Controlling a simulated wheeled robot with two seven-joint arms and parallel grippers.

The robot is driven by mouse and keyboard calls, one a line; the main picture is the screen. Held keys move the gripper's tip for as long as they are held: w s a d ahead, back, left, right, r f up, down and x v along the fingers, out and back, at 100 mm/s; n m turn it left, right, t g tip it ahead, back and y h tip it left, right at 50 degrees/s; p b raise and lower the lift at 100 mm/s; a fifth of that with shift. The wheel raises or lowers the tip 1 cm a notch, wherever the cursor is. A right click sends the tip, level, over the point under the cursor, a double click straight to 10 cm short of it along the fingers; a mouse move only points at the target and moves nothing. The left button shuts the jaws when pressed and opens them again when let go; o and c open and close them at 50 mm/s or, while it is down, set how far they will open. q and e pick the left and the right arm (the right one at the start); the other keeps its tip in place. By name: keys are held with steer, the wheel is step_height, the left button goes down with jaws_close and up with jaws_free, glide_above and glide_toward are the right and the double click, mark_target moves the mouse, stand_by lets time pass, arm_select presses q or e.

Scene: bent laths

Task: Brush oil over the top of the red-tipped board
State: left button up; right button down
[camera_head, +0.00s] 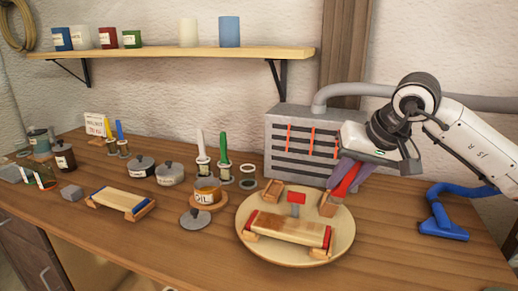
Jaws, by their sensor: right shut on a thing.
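The red-tipped board (290,229) lies across wooden supports on a round pale tray (343,240), with red at both ends. Its top is uneven brown. My right gripper (348,178) is shut on a red-handled tool, seemingly the brush (345,183), tilted above the tray's back right side. The tool's lower end is near a wooden block (328,205); I cannot tell whether they touch. The open pot labelled OIL (207,195) stands on a wooden disc left of the tray. A dark lid (195,219) lies in front of it. My left gripper is not in view.
A blue-tipped board (120,200) lies on supports at the left. White-handled (201,146) and green-handled (223,150) brushes stand behind the oil. A grey slotted box (290,120) and blue nozzle (443,226) flank my right arm.

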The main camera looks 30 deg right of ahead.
steer(key=shift+r+p, duration=1.4)
steer(key=shift+r, duration=0.7)
